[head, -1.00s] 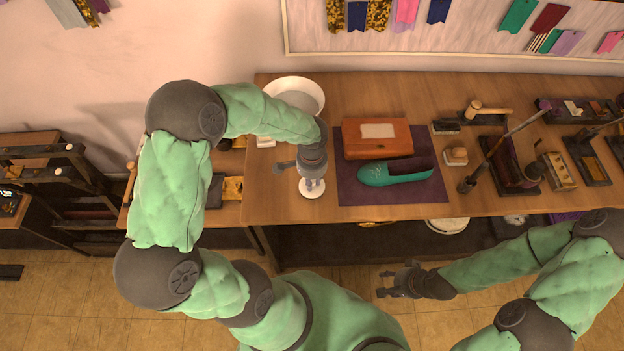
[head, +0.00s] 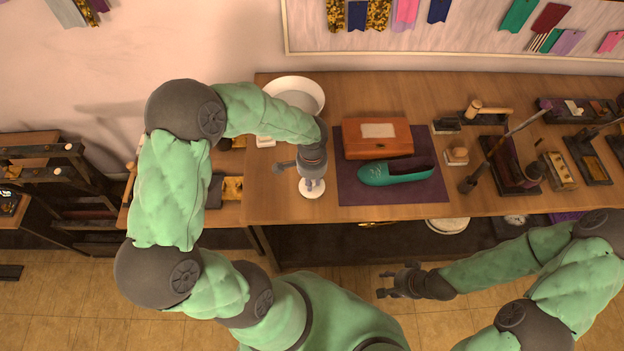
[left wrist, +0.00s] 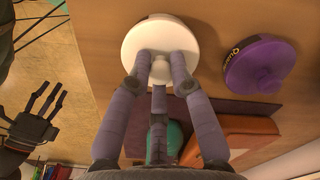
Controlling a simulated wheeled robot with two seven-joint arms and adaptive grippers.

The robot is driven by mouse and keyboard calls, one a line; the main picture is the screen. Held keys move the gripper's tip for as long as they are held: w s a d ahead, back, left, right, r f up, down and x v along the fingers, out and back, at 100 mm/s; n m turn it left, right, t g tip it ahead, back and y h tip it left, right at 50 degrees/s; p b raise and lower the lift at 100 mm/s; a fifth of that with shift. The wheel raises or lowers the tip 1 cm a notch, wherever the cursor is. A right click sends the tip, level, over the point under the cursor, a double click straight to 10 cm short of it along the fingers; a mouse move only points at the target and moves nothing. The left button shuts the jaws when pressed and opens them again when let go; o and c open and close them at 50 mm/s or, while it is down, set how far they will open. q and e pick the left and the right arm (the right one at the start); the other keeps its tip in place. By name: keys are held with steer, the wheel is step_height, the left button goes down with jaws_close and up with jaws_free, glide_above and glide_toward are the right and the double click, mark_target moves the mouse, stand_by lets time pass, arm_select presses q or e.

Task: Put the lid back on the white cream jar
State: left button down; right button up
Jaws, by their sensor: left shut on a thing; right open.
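A round white lid with a small knob (left wrist: 160,45) is under my left gripper in the left wrist view. In the head view the white disc (head: 312,192) shows near the table's front edge, left of the purple mat. My left gripper (left wrist: 160,75) points down with its fingers shut around the knob. A dark edge shows at the disc's far side; whether the lid sits on the white jar cannot be told, as the disc hides what is below. My right gripper (head: 388,283) is open and empty, out in front of the table.
A purple round piece with lettering (left wrist: 262,65) is close beside the white disc. The purple mat (head: 345,188) carries an orange box (head: 377,148) and a teal shoe (head: 395,174). A white bowl (head: 293,90) stands behind. Tools and small blocks are further right.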

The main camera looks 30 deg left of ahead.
stand_by(0.9)
arm_select(q)
steer(key=c, duration=0.6)
jaws_free()
steer(key=shift+o, duration=0.2)
steer(key=shift+r+p, duration=2.55)
steer(key=shift+r, duration=0.9)
jaws_close()
